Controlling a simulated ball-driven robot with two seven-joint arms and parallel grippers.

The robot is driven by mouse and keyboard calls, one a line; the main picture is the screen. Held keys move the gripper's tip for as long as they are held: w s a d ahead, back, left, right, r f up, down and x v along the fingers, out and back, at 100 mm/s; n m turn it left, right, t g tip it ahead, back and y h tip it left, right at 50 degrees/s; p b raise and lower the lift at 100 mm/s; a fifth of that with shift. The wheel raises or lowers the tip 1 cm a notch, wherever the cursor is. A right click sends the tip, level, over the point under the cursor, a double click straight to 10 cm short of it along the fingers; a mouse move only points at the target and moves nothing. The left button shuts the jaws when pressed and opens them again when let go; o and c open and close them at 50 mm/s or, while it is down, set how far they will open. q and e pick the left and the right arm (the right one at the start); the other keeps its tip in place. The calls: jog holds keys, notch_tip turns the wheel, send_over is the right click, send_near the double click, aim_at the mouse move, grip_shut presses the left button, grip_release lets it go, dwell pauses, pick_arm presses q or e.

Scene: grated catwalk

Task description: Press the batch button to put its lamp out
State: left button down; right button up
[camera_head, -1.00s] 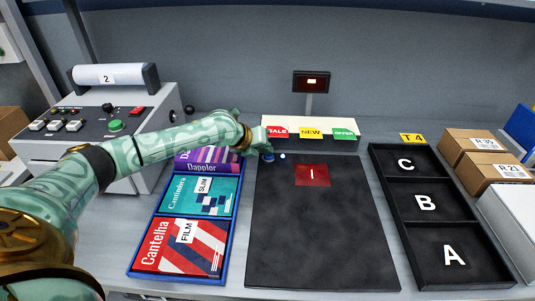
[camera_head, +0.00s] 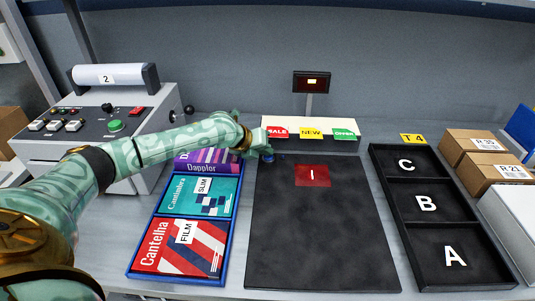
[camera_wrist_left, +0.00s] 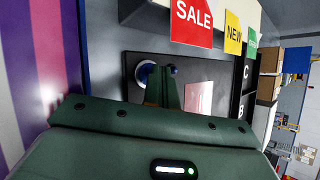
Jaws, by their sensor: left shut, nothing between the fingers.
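The batch button looks to be the round blue button (camera_wrist_left: 146,72) with a pale ring, on the dark panel at the back left corner of the black mat; in the head view it is mostly hidden by my gripper. A small round lamp (camera_head: 282,157) stands just right of it and is dark blue, unlit; it also shows in the left wrist view (camera_wrist_left: 173,70). My left gripper (camera_head: 266,151) is shut and empty, its fingertips (camera_wrist_left: 168,92) right at the button. I cannot tell whether they touch it. My right gripper is out of view.
The black mat (camera_head: 315,235) carries a red square marked I. A blue tray (camera_head: 226,260) of boxes lies left of it, a black A-B-C tray (camera_head: 433,225) right. SALE, NEW and OFFER tags (camera_head: 311,133) hang close beside my gripper. A control console (camera_head: 90,125) stands at left.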

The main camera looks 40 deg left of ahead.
aim_at(265, 158)
pick_arm(q)
jog(key=shift+d+f, duration=0.1)
jog(key=shift+f, duration=0.05)
jog(key=shift+r+p, duration=1.95)
jog(key=shift+r, duration=1.2)
jog(key=shift+r, duration=0.1)
